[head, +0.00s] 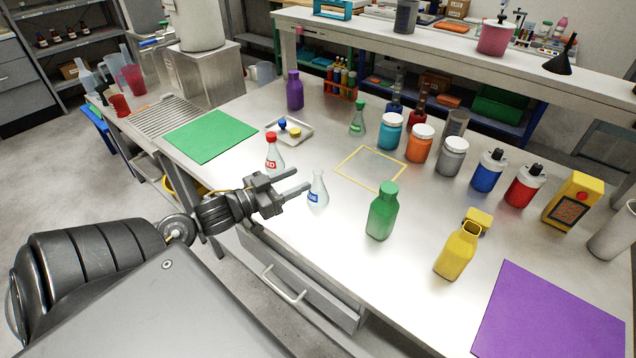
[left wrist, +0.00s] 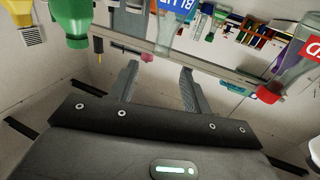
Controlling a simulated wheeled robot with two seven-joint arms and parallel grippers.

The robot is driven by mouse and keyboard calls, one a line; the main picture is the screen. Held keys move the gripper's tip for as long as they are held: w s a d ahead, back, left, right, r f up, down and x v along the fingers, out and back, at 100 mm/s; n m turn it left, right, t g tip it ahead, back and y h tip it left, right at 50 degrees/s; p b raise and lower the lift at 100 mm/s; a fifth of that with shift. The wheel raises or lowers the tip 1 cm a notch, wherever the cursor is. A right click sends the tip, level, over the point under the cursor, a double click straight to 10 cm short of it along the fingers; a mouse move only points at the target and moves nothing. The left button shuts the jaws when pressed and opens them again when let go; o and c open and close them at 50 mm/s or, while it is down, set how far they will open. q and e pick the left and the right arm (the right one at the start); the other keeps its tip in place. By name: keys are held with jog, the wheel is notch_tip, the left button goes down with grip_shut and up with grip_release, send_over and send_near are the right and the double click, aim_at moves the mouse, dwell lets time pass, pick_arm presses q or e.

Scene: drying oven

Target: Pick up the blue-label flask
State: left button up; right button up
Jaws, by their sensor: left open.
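The blue-label flask (head: 318,190) is clear glass and stands upright on the steel table. It also shows at the top of the left wrist view (left wrist: 168,28), with its blue label partly cut off. My left gripper (head: 303,183) is open and empty. Its two fingers point toward the flask and lie just to its left in the head view. In the left wrist view the flask is beyond the fingertips, and I see no contact. My right gripper is not in view.
A red-label flask (head: 273,155) stands close behind the left gripper. A green bottle (head: 382,212) stands to the right of the blue-label flask, and a yellow bottle (head: 458,250) farther right. A yellow square outline (head: 346,178) lies on clear table behind.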

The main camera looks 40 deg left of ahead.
aim_at(314, 174)
pick_arm(q)
jog(key=x, duration=0.6)
jog(key=shift+w+f+p, duration=0.2)
jog(key=shift+f+p, duration=0.1)
jog(key=shift+f, duration=0.1)
jog(key=shift+w+d, duration=0.15)
jog(key=shift+w, duration=0.25)
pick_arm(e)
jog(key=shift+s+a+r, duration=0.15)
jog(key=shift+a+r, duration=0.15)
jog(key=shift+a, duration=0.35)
pick_arm(q)
grip_shut()
